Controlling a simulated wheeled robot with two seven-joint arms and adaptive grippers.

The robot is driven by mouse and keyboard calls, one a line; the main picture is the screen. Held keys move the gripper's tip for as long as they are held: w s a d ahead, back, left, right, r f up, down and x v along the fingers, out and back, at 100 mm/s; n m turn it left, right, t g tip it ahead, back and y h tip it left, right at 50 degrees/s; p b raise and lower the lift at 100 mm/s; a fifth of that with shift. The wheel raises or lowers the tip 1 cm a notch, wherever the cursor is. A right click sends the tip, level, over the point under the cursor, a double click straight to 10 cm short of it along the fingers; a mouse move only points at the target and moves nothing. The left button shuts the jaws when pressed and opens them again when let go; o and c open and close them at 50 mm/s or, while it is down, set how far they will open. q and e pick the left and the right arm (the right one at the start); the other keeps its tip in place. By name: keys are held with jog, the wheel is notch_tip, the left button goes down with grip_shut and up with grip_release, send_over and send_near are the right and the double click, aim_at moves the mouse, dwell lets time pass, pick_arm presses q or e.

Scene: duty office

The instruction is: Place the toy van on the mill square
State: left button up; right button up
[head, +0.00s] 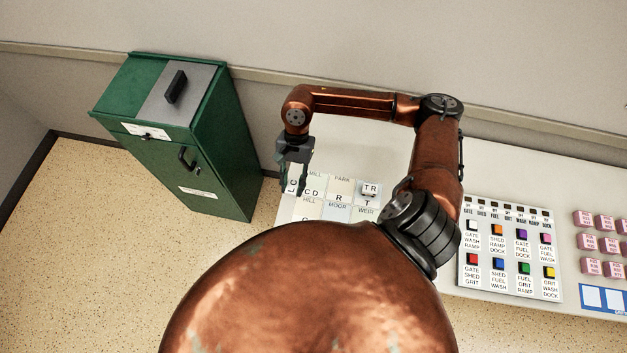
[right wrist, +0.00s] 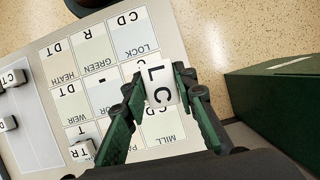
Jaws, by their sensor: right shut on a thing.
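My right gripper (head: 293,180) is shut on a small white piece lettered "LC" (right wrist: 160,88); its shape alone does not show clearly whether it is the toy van. The fingers grip its two sides in the right wrist view. The mill square (head: 316,187), a pale square lettered "MILL", is at the far left of the grid board. In the right wrist view the mill square (right wrist: 165,132) is partly hidden by the piece and a finger. I cannot tell whether the piece touches the board. My left gripper is not in view.
A "TR" piece (head: 370,188) stands on the board's right; a "CT" piece (right wrist: 13,77) shows in the wrist view. A green cabinet (head: 230,150) stands left of the table. A colored button panel (head: 510,285) and pink blocks (head: 587,243) lie right. My arm hides the board's front.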

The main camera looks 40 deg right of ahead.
jog(key=s+d+m+t, duration=0.55)
jog(key=s+m, duration=0.45)
jog(key=m, duration=0.7)
jog(key=h+b, duration=0.1)
jog(key=b, duration=0.2)
send_near(310, 181)
jog(key=shift+w+a+f+t, duration=0.2)
jog(key=shift+a+f, duration=0.2)
jog(key=shift+f, duration=0.05)
jog(key=shift+w+a+f+t, duration=0.15)
jog(key=shift+w+a+f, duration=0.05)
jog(key=shift+a+f, duration=0.25)
jog(key=shift+w+d+f, duration=0.15)
jog(key=shift+w+f, duration=0.05)
jog(key=shift+f, duration=0.2)
notch_tip(310, 181, down, 3)
jog(key=shift+w+f, duration=0.1)
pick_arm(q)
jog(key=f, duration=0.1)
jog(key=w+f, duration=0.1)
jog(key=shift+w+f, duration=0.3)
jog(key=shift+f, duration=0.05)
